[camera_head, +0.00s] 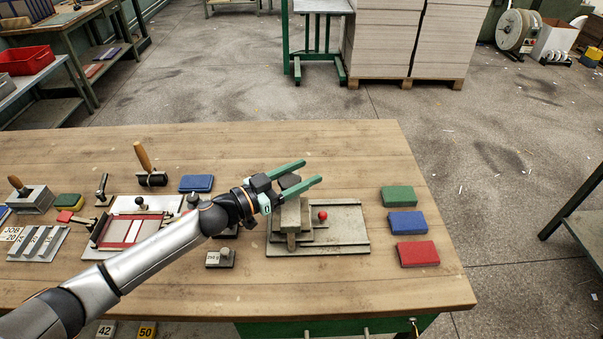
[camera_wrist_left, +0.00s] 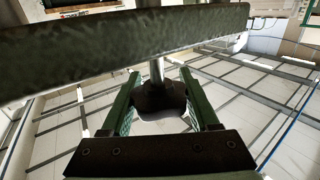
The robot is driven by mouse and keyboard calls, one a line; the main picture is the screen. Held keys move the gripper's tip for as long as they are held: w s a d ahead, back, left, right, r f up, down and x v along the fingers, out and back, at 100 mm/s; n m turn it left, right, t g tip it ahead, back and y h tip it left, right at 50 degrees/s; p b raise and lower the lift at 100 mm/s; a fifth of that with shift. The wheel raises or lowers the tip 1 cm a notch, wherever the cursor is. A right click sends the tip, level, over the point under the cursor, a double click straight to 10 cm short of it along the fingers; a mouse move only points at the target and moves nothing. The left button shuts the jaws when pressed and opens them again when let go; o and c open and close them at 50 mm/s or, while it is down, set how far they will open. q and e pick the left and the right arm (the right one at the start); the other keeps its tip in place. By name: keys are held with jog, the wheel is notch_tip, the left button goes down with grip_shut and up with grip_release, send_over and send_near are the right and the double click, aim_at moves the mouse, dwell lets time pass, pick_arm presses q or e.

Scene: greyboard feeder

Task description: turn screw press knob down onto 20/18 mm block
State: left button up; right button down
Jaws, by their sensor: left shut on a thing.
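The screw press (camera_head: 291,218) stands on a grey base plate (camera_head: 345,225) on the wooden table. My left gripper (camera_head: 311,171) is above it, its two green fingers pointing right. In the left wrist view a dark knob (camera_wrist_left: 158,98) on a metal screw shaft (camera_wrist_left: 157,72) sits between the green fingers, which are shut on it. A thick grey-green crossbar (camera_wrist_left: 120,38) crosses the top of that view. I cannot make out the 20/18 mm block or whether the screw touches it. My right gripper is in no view.
A red ball (camera_head: 323,215) shows beside the press. Green (camera_head: 399,196), blue (camera_head: 407,222) and red (camera_head: 418,253) blocks lie to its right. A 250 g weight (camera_head: 220,258) stands left of the press. Fixtures and tools crowd the table's left; its front right is clear.

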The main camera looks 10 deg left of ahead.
pick_arm(q)
jog(key=c, duration=0.6)
